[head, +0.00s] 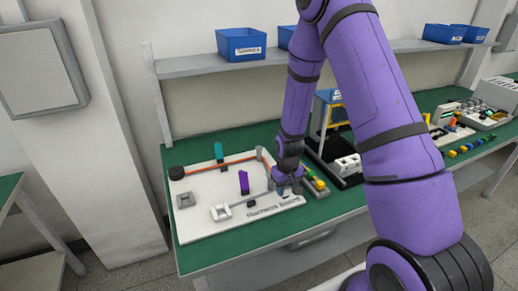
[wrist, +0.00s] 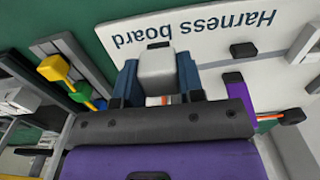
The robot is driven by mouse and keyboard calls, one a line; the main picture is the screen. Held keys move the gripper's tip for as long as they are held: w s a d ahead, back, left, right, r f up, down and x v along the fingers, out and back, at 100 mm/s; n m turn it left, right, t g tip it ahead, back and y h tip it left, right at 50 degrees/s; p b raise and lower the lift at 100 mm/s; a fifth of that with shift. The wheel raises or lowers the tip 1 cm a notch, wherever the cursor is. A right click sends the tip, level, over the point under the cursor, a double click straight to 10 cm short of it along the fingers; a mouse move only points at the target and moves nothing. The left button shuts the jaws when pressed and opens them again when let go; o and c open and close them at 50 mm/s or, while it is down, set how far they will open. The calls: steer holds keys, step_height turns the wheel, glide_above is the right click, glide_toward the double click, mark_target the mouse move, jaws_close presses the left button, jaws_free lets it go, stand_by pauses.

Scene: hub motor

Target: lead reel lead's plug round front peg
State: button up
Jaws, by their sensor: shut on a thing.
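My gripper (wrist: 160,88) is shut on a pale grey block, which looks like the reel lead's plug (wrist: 157,70). A bit of orange shows just behind it. In the head view my gripper (head: 286,182) is over the right side of the white harness board (head: 205,239). The black reel (head: 176,172) sits at the board's back left. Its orange lead (head: 235,160) runs right past a teal upright (head: 219,152) to a grey peg (head: 261,154) at the back right. The lead's end near my gripper is hidden. A small dark peg-like piece (head: 251,203) stands near the front edge; I cannot tell if it is the front peg.
A purple upright (head: 244,182) stands mid-board. A pale socket-like block (head: 221,212) is at the front and a grey block (head: 185,200) at the left. Coloured parts (wrist: 68,83) lie in a holder right of the board in the head view.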

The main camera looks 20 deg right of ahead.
steer(key=shift+s+a, duration=0.15)
steer(key=shift+a, duration=1.15)
steer(key=shift+s+a, duration=0.1)
steer(key=shift+a, duration=1.15)
steer(key=shift+s+a+r, duration=0.1)
steer(key=shift+a+r, duration=0.85)
steer(key=shift+r, duration=0.05)
